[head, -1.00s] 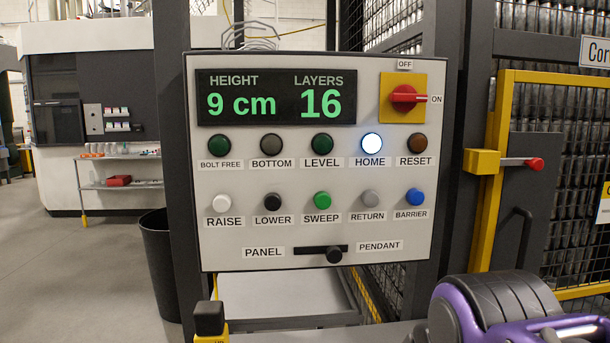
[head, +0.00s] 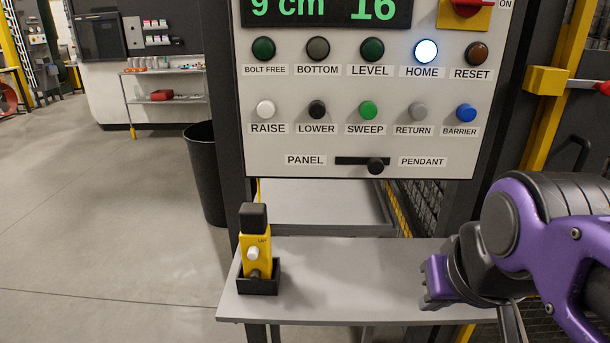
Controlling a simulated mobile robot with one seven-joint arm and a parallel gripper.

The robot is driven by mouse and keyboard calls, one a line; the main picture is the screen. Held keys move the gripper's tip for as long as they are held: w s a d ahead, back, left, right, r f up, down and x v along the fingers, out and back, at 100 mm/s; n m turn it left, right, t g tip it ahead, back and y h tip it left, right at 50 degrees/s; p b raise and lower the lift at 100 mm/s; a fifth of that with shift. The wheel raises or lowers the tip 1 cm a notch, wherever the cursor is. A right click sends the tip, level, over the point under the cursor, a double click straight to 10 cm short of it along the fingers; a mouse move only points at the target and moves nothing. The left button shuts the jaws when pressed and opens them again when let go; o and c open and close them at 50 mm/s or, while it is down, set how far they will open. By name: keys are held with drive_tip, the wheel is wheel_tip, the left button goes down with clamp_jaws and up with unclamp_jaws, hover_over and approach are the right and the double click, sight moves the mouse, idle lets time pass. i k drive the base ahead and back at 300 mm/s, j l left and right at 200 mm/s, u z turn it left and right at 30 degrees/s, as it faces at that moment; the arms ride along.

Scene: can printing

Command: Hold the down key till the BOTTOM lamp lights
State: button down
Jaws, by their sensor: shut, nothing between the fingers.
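A yellow hand pendant (head: 256,250) with a black top stands upright in a small black holder (head: 259,286) on the grey shelf. A white key (head: 253,253) labelled UP shows on its front. A dark key (head: 253,274) sits below it, partly hidden by the holder's rim; its label is not visible. The BOTTOM lamp (head: 318,48) on the panel is unlit. My gripper (head: 510,322) shows only in part at the lower right, below my purple arm, cut off by the frame edge. It is shut and empty, well right of the pendant.
The panel (head: 360,140) stands above the shelf (head: 340,285). Its HOME lamp (head: 426,51) is lit white. The selector knob (head: 375,166) sits toward PENDANT. The display (head: 330,8) is cut off, showing 9 cm and 16. The shelf between pendant and arm is clear.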

sight(254, 277)
drive_tip(key=u, duration=1.05)
drive_tip(key=k, duration=0.15)
